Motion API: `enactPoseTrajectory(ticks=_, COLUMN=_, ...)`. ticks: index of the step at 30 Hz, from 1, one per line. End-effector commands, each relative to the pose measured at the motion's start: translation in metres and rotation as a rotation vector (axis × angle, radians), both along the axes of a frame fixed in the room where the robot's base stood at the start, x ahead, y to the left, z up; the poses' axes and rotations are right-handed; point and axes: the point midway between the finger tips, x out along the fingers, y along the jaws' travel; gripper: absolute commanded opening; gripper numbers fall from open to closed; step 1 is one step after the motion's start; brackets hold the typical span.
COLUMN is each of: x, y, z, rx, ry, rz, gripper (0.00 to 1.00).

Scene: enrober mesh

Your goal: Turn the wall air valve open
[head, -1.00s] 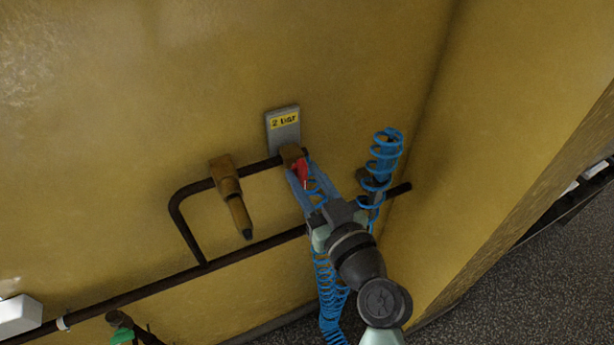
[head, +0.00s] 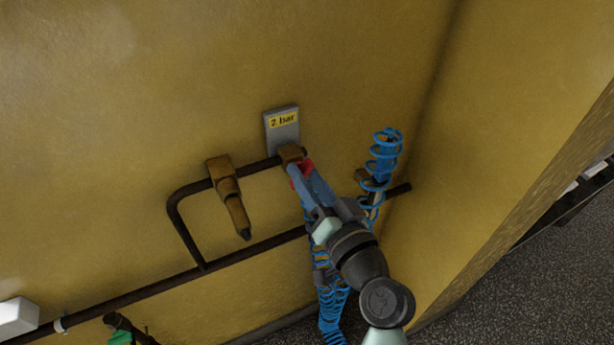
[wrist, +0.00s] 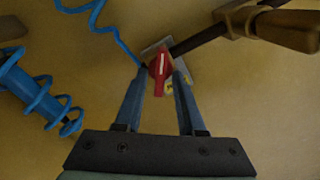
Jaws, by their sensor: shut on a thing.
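The wall air valve has a brown body (head: 292,153) on the dark pipe, just below a grey plate (head: 282,139) labelled "2 bar". Its red handle (head: 308,166) is partly hidden by my fingers in the head view. In the wrist view the red handle (wrist: 159,67), with a white line along it, sits between my two blue-grey fingertips. The line points up the picture, at an angle to the dark pipe (wrist: 203,36). My gripper (head: 301,173) is shut on the handle; it also shows in the wrist view (wrist: 161,80).
A blue coiled hose (head: 385,155) hangs close to the right of my gripper, and more blue coils (head: 332,300) hang below it. A brown nozzle-like fitting (head: 230,195) hangs left of the valve. A yellow wall corner stands to the right.

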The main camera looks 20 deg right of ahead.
Motion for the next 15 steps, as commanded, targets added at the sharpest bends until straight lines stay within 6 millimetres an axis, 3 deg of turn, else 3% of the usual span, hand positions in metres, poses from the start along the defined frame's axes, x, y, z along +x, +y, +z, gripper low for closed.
enactPoseTrajectory(ticks=15, x=-0.0002, y=-0.0021, z=-0.0013, rx=0.494, ry=0.017, rz=-0.001, gripper=0.0)
